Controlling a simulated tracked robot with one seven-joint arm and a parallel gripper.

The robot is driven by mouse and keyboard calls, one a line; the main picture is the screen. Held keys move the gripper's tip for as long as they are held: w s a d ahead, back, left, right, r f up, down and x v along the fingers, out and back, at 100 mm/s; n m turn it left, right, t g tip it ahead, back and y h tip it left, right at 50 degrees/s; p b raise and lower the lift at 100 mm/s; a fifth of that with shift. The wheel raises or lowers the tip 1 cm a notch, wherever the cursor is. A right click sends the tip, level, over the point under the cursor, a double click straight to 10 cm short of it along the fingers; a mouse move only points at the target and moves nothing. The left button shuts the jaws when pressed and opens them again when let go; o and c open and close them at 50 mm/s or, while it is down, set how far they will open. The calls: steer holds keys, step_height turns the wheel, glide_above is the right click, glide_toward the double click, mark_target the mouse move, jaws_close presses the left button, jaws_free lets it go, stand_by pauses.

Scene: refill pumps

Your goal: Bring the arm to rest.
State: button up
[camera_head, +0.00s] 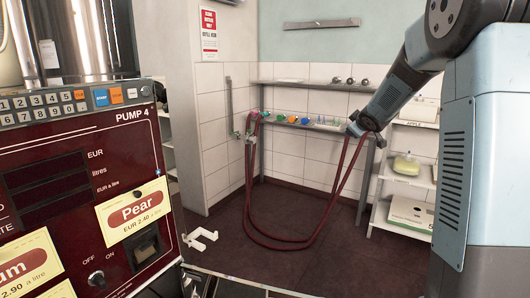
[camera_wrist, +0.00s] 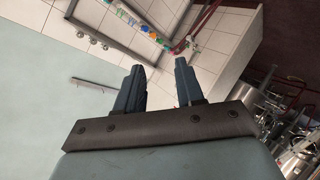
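My arm (camera_head: 405,82) reaches from the upper right toward the middle of the head view. My gripper (camera_head: 357,128) is at its lower end, in front of the tiled back wall. The fingers are small and partly unclear there. In the wrist view my gripper (camera_wrist: 161,65) shows two dark fingers standing apart with nothing between them. It is open and empty.
A dark red hose (camera_head: 268,238) hangs in a loop near the back wall, its right side passing behind or beside my gripper. A rail with coloured fittings (camera_head: 300,120) runs along the wall. The pump 4 panel (camera_head: 85,180) fills the left. White shelves (camera_head: 408,178) stand right.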

steer(key=s+r+m+g+h, duration=0.1)
steer(key=s+r+m+h, duration=0.3)
steer(key=s, duration=0.7)
steer(key=s+a+f+m+g+y, duration=0.1)
steer(key=s+a+g, duration=0.1)
steer(key=s, duration=1)
steer(key=s+a+f+m+g+y, duration=0.2)
steer(key=s+a, duration=0.2)
steer(key=s, duration=0.9)
steer(key=s+a+f+m+g+y, duration=0.1)
steer(key=s+a+f+g, duration=0.1)
steer(key=s, duration=1)
steer(key=shift+s+a, duration=0.25)
steer(key=shift+a, duration=0.3)
